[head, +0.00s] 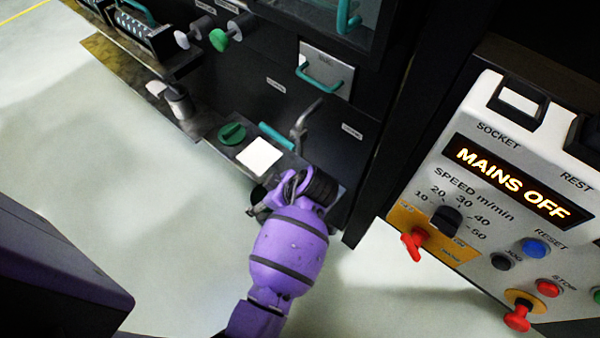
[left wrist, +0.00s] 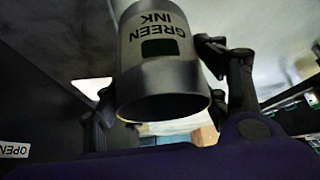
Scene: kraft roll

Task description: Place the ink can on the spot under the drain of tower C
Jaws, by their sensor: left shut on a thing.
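The ink can (left wrist: 165,85) is a dark grey cylinder marked "GREEN INK". In the left wrist view it sits between the two fingers of my left gripper (left wrist: 158,100), which is shut on it. In the head view my left gripper (head: 275,195) is low in front of the dark machine, and my purple wrist hides most of the can. A metal drain tap (head: 302,122) sticks out of the machine just above the gripper. A white square (head: 260,155) lies on the ledge beside the gripper. I cannot tell which tower this is, or see a spot below the tap.
A drawer with a teal handle (head: 322,75) is above. A control panel (head: 490,215) reading "MAINS OFF" stands close on the right. Pale floor (head: 130,200) is open at left.

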